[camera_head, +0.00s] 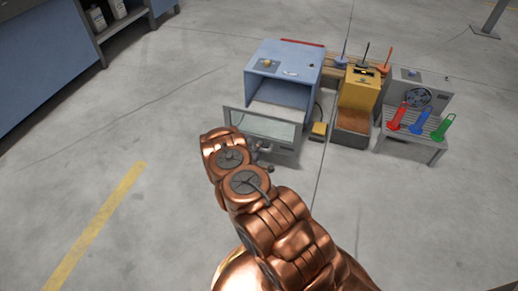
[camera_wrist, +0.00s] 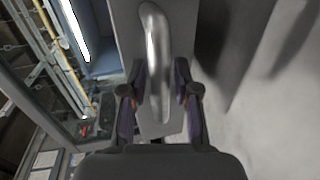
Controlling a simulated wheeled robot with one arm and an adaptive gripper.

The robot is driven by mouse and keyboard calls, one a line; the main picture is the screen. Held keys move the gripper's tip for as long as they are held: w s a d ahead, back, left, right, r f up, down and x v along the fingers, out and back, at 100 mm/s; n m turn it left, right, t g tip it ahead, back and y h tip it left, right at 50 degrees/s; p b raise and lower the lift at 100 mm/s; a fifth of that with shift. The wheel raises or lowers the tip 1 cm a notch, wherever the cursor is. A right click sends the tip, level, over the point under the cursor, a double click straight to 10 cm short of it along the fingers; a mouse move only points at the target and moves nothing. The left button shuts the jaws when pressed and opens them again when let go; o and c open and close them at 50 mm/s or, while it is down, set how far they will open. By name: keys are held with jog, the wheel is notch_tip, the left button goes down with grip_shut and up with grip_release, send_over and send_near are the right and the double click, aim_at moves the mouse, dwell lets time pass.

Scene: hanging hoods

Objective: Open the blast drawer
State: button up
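The blast drawer's front panel (camera_head: 262,124) has a pale window and stands out in front of the blue-grey cabinet (camera_head: 284,62), with the cabinet's interior showing behind it. My gripper (camera_head: 264,152) is close to the panel's near face, partly hidden by my copper arm. In the wrist view, a curved metal handle (camera_wrist: 155,40) runs along a grey panel (camera_wrist: 185,25). My gripper's two fingers (camera_wrist: 160,98) are apart, one on each side of the handle's lower part, with small gaps visible. Whether they touch the handle at depth is unclear.
A yellow machine (camera_head: 361,90) with a brown tray stands right of the cabinet. A grey table (camera_head: 430,144) further right holds red, blue and green tools. A blue bench (camera_head: 40,70) is at the far left. The floor left of the cabinet is clear.

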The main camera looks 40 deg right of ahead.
jog(key=shift+o, duration=0.6)
jog(key=shift+a, duration=0.1)
jog(key=shift+s+a, duration=0.1)
jog(key=shift+a, duration=0.1)
jog(key=v, duration=1.1)
jog(key=shift+s, duration=0.15)
jog(key=shift+a+r, duration=0.1)
jog(key=shift+r, duration=0.05)
